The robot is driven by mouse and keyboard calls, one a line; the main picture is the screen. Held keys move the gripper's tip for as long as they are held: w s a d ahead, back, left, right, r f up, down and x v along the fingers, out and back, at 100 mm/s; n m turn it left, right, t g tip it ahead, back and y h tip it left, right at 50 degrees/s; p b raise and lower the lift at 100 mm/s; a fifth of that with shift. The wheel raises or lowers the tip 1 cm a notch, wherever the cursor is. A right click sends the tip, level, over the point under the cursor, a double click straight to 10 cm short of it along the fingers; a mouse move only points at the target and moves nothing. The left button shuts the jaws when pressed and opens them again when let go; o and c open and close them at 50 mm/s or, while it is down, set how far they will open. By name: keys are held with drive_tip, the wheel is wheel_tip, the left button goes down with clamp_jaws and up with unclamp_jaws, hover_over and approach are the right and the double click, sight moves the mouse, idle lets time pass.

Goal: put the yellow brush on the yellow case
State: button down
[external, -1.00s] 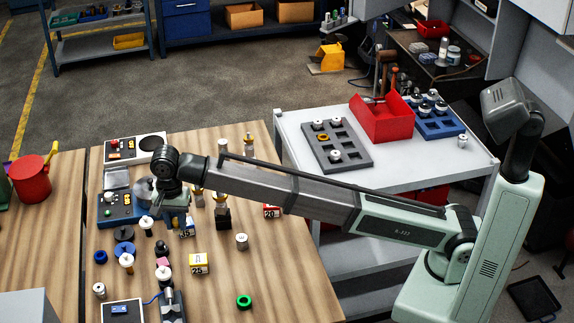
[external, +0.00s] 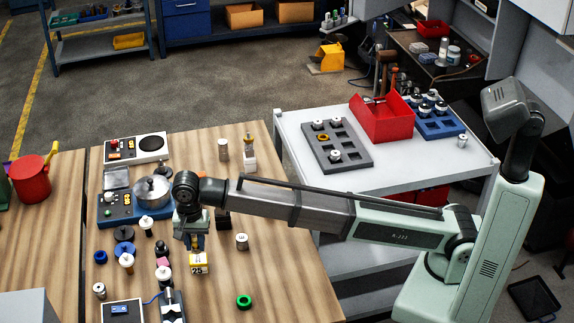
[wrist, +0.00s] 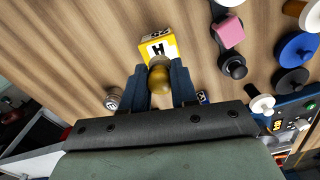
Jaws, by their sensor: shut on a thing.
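The yellow case (external: 199,264) is a small yellow box with a white label marked 25, standing on the wooden table. In the wrist view the yellow case (wrist: 155,48) lies just beyond my fingertips. My gripper (wrist: 159,88) is shut on the yellow brush (wrist: 159,80), whose rounded brownish-yellow end shows between the two dark fingers. The brush overlaps the near edge of the case in the wrist view; I cannot tell if they touch. In the external view my gripper (external: 194,243) is directly above the case, pointing down, and the brush is hardly visible there.
A white cylinder (external: 242,241) stands right of the case, and a green ring (external: 244,301) lies nearer the front. A pink block (external: 163,262) and several round-headed pieces stand to the left. A blue device with a metal pot (external: 152,191) is behind left. The table right of the cylinder is clear.

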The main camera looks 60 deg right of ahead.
sight(195, 245)
drive_tip(key=shift+f, duration=1.4)
drive_tip(key=shift+f, duration=0.1)
drive_tip(key=c, duration=0.9)
unclamp_jaws()
drive_tip(key=shift+o, duration=0.2)
wheel_tip(195, 245, up, 12)
drive_tip(key=shift+r, duration=0.1)
